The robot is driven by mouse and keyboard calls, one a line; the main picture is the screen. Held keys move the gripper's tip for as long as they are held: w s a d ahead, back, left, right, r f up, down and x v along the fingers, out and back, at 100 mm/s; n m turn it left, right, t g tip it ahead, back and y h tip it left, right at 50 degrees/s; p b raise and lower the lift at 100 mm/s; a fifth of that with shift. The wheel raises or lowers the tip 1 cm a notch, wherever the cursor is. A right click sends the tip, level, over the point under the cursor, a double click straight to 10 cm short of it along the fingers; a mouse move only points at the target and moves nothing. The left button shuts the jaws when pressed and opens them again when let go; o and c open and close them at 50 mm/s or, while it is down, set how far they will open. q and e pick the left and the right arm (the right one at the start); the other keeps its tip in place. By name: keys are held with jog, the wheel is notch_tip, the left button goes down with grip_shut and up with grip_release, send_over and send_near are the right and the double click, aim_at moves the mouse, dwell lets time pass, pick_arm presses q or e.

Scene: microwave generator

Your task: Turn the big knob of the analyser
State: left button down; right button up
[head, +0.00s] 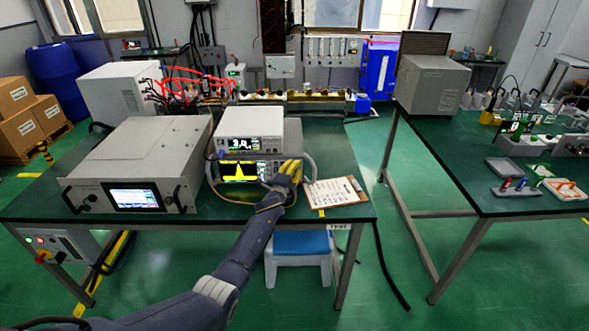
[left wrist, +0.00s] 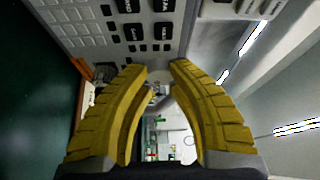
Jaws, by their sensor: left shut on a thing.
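The analyser (head: 238,171) stands on the left green table, with a yellow trace on its dark screen. My left gripper (head: 290,170) has yellow fingers and is at the right end of the analyser's front. In the left wrist view my left gripper (left wrist: 160,72) has its fingertips close together on the big knob (left wrist: 160,88), a small grey piece between them. The fingers hide most of the knob. The analyser's panel with dark and pale buttons (left wrist: 130,22) fills the top of that view. My right gripper is not in view.
A white instrument (head: 248,133) sits on top of the analyser. A large grey unit (head: 140,160) stands to its left. A clipboard (head: 335,191) lies to the right of the gripper. A blue-topped stool (head: 302,243) stands below the table's front edge.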

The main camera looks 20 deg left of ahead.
pick_arm(q)
jog(key=shift+d, duration=0.15)
jog(key=c, duration=1.3)
grip_release()
jog(key=shift+c, duration=0.2)
jog(key=shift+s+a+f, duration=0.1)
jog(key=shift+s+a, duration=0.1)
jog(key=shift+s, duration=0.3)
jog(key=s, duration=1.1)
jog(key=shift+a+f, duration=0.15)
jog(key=shift+a, duration=0.2)
